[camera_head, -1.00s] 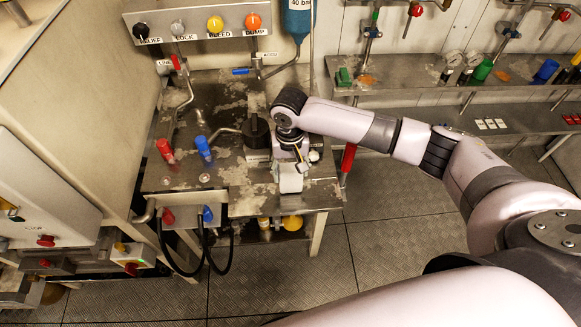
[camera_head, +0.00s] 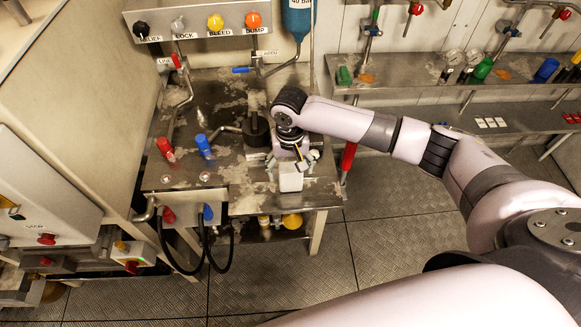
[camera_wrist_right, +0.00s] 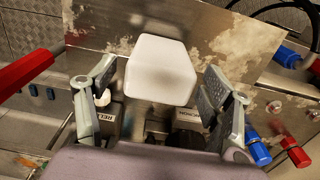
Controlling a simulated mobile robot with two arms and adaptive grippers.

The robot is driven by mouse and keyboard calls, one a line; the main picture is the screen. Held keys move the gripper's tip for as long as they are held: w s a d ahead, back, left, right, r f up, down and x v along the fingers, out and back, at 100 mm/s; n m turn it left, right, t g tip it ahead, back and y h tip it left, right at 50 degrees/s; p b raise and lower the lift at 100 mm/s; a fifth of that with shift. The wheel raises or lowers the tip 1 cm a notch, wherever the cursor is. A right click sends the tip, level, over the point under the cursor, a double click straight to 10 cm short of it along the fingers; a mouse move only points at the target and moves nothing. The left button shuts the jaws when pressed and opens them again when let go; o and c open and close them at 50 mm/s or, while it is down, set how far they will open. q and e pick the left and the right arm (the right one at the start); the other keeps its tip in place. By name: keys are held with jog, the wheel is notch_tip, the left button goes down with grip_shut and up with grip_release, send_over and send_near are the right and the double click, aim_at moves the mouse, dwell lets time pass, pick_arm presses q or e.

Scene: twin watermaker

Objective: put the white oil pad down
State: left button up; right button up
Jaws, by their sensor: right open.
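The white oil pad (camera_head: 290,178) is a small white block at the front right part of the metal bench (camera_head: 237,172). My right gripper (camera_head: 288,160) is just above and behind it in the head view, with its fingers spread. In the right wrist view the white oil pad (camera_wrist_right: 160,70) lies between the two open fingertips of my right gripper (camera_wrist_right: 160,85), with a gap on each side. The pad seems to rest on the bench top; its underside is hidden. My left gripper is not in view.
A dark round-based object (camera_head: 256,131) is behind my gripper. A red handle (camera_head: 348,157) is at the bench's right side. Black hoses (camera_head: 207,250) hang in front.

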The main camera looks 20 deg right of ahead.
notch_tip(320, 180, up, 12)
jog(key=b, duration=0.2)
jog(key=shift+r, duration=0.15)
jog(key=shift+a, duration=0.1)
dwell(0.4)
